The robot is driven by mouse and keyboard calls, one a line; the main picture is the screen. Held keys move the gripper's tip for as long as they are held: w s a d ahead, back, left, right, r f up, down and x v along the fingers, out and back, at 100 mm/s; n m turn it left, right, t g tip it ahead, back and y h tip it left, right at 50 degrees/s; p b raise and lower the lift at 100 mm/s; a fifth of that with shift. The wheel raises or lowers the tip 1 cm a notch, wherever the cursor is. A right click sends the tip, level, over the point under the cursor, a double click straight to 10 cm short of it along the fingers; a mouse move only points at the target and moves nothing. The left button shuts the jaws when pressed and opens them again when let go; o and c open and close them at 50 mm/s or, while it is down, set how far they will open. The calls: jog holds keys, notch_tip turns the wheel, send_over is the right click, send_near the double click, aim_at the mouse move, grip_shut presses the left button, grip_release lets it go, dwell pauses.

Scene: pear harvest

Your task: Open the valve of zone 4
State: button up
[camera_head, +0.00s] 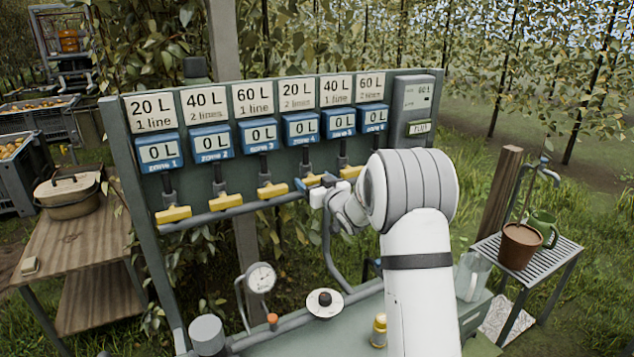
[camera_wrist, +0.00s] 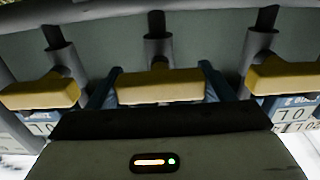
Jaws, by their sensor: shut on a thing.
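The zone 4 valve has a yellow bar handle (camera_head: 313,180), below the blue zone 4 display (camera_head: 302,128) that reads 0 L. My gripper (camera_head: 314,184) is at this handle. In the wrist view, the blue fingers of my gripper (camera_wrist: 158,88) are at the two ends of the middle yellow handle (camera_wrist: 160,90), shut on it. The handle lies crosswise, in line with its neighbours, along the grey pipe. The far side of the handle is hidden.
Similar yellow handles of zone 3 (camera_head: 271,191) and zone 5 (camera_head: 350,171) are close on either side. A pressure gauge (camera_head: 261,278) stands below. A wooden table (camera_head: 75,250) is at left, a rack with a brown pot (camera_head: 520,246) at right.

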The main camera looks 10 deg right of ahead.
jog(key=shift+d+f+n+b, duration=0.15)
jog(key=shift+n+b, duration=0.25)
jog(key=shift+b, duration=0.75)
jog(key=n+b, duration=0.2)
jog(key=b, duration=0.2)
jog(key=shift+f, duration=0.15)
jog(key=n+b, duration=0.4)
jog(key=b, duration=0.2)
jog(key=shift+n+b, duration=0.3)
jog(key=shift+b, duration=0.05)
jog(key=n+b, duration=0.5)
jog(key=shift+r, duration=0.25)
jog(key=n+b, duration=0.4)
jog(key=n, duration=0.1)
jog(key=shift+r, duration=0.15)
jog(key=shift+n, duration=0.3)
jog(key=o, duration=1)
